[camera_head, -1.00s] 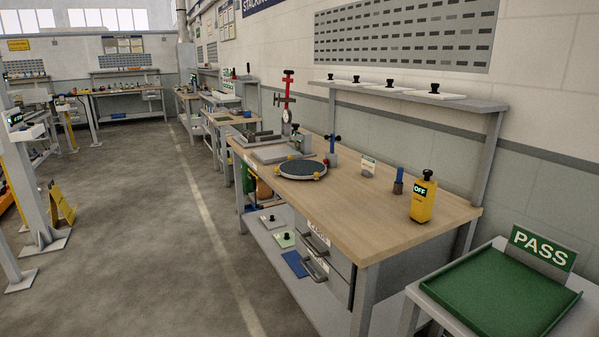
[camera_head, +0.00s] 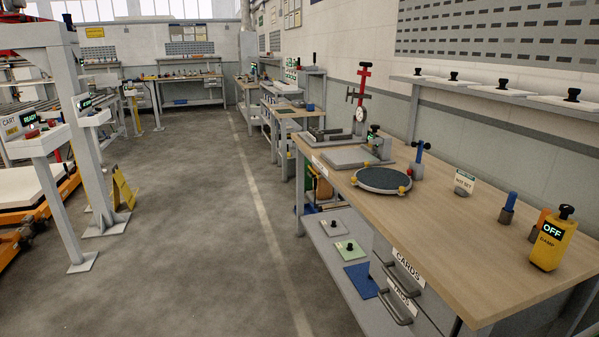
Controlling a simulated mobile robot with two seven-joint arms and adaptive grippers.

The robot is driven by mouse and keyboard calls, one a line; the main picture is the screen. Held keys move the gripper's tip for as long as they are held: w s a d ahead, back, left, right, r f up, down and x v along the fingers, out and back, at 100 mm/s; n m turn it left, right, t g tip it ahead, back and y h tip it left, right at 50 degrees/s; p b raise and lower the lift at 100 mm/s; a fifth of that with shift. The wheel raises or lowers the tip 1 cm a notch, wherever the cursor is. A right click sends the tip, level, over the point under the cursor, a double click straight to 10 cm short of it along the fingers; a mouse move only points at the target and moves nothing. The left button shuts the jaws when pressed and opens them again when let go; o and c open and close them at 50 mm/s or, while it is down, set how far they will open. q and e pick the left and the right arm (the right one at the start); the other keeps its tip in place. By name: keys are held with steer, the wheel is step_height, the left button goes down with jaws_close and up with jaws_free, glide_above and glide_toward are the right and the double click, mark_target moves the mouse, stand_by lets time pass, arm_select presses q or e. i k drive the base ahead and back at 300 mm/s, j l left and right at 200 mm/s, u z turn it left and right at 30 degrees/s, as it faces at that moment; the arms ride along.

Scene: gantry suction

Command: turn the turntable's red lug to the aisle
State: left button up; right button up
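The turntable (camera_head: 382,180), a dark round disc with a light rim, lies on the wooden bench top in the camera_head view, right of centre. Small yellow lugs (camera_head: 402,190) show at its rim. Neither of my grippers is in view.
The bench (camera_head: 460,236) also carries a grey plate, a red-topped dial stand (camera_head: 361,100), a blue-handled post (camera_head: 418,158), a small sign and a yellow "OFF" box (camera_head: 553,240). Drawers are below. The aisle floor (camera_head: 190,220) left of the bench is clear.

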mark_target(376, 178)
steer(key=i+j+u, duration=0.15)
steer(key=i+u, duration=0.3)
steer(key=i, duration=0.9)
steer(key=i+z, duration=0.35)
steer(key=i+j+z, duration=0.2)
steer(key=z, duration=0.15)
steer(key=i+j+z, duration=0.2)
steer(key=i+z, duration=0.15)
steer(key=i+j+z, duration=0.15)
steer(key=z, duration=0.25)
steer(key=i+j+z, duration=0.1)
steer(key=z, duration=0.25)
steer(key=i+j+z, duration=0.1)
steer(key=j+z, duration=0.3)
